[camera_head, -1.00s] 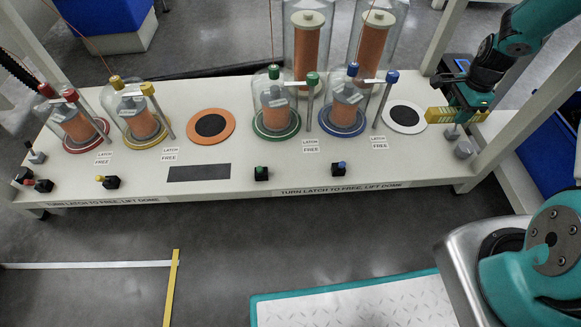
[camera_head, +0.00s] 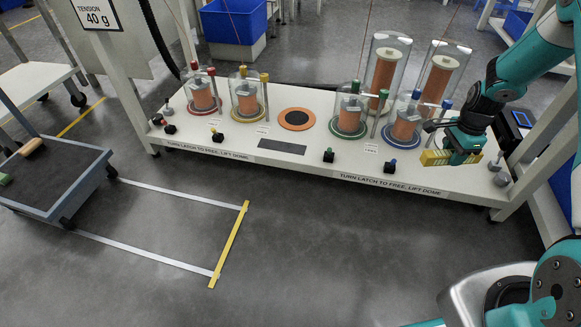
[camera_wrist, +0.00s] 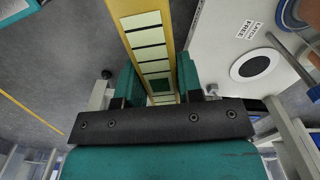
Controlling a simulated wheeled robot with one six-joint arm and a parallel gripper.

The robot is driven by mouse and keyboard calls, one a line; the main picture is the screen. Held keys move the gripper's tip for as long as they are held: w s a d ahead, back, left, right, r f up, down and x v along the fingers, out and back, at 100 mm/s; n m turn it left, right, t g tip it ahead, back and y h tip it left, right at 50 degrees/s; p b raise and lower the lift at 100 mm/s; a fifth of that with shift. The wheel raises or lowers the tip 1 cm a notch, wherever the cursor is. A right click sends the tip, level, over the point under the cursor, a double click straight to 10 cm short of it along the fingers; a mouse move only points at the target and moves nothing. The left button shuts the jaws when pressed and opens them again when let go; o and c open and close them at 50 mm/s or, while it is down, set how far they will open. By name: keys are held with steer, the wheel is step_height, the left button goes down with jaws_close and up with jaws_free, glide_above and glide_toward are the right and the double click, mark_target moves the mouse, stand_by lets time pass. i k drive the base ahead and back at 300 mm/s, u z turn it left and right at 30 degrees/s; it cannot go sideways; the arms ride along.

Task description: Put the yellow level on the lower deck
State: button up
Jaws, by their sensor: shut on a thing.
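My gripper (camera_head: 466,143) is shut on the yellow level (camera_head: 436,158) at the right end of the white bench and holds it above the bench top. In the wrist view the level (camera_wrist: 152,50) runs away from between my gripper's fingers (camera_wrist: 158,85), showing a row of pale panels. A low cart with a dark deck (camera_head: 62,187) stands at the far left, cut by the picture edge; a wooden-coloured block and a green block lie on it. I cannot tell for sure whether this is the lower deck.
The white bench (camera_head: 235,143) carries several glass domes over orange spools, with small coloured knobs along its front. A dark round pad in a white ring (camera_wrist: 250,66) is beside the level. Tape lines (camera_head: 228,245) mark open grey floor between cart and bench.

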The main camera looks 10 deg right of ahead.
mark_target(282, 146)
steer(key=u, duration=0.7)
steer(key=k, duration=0.95)
steer(key=u, duration=1.3)
steer(key=i, duration=2.3)
steer(key=z, duration=1.1)
steer(key=i, duration=0.75)
steer(key=z, duration=1.2)
steer(key=i, duration=0.65)
